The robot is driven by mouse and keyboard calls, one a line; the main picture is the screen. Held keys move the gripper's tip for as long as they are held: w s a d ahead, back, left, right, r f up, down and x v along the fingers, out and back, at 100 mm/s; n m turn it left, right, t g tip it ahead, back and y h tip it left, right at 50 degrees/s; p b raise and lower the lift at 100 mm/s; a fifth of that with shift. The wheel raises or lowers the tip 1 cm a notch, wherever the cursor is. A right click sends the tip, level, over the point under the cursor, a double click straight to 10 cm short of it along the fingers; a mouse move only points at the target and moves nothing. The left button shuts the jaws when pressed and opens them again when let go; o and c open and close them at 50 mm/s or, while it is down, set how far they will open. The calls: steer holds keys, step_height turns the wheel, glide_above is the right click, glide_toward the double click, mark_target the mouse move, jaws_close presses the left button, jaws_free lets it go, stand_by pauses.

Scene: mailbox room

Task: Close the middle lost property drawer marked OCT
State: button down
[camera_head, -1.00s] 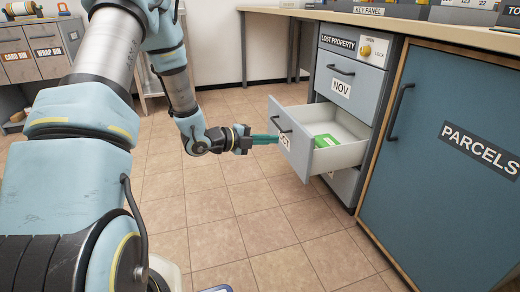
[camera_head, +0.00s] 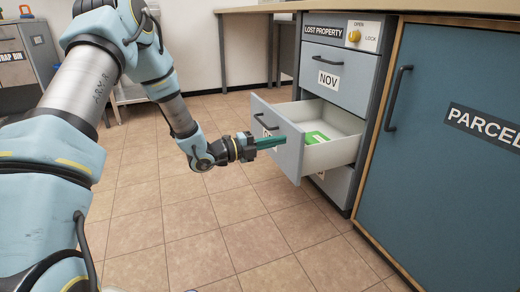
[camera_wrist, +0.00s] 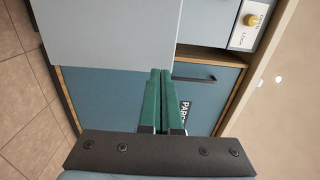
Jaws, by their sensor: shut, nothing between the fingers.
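The middle drawer (camera_head: 288,158) of the grey lost property cabinet is pulled well out, under the shut NOV drawer (camera_head: 333,77). Its front has a dark bar handle (camera_head: 265,115), and its label is mostly hidden behind my gripper. A green item (camera_head: 317,138) lies inside. My gripper (camera_head: 284,140) is shut and empty, its green fingers overlapping the drawer front. In the wrist view the fingertips (camera_wrist: 160,72) lie at the edge of a large grey panel (camera_wrist: 110,32), likely this drawer's front. I cannot tell whether they touch it.
The blue PARCELS door (camera_head: 455,180) stands to the right of the cabinet. A lower drawer (camera_head: 335,182) is partly hidden below the open one. A yellow knob (camera_head: 354,36) sits on the lock panel above. The tiled floor (camera_head: 230,235) in front is clear.

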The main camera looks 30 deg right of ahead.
mark_target(298, 137)
steer(key=shift+s+d+b, duration=0.15)
steer(key=shift+d+b, duration=0.1)
steer(key=shift+d, duration=0.7)
steer(key=shift+s+d+b, duration=0.1)
steer(key=shift+d+b, duration=0.15)
steer(key=shift+d, duration=0.65)
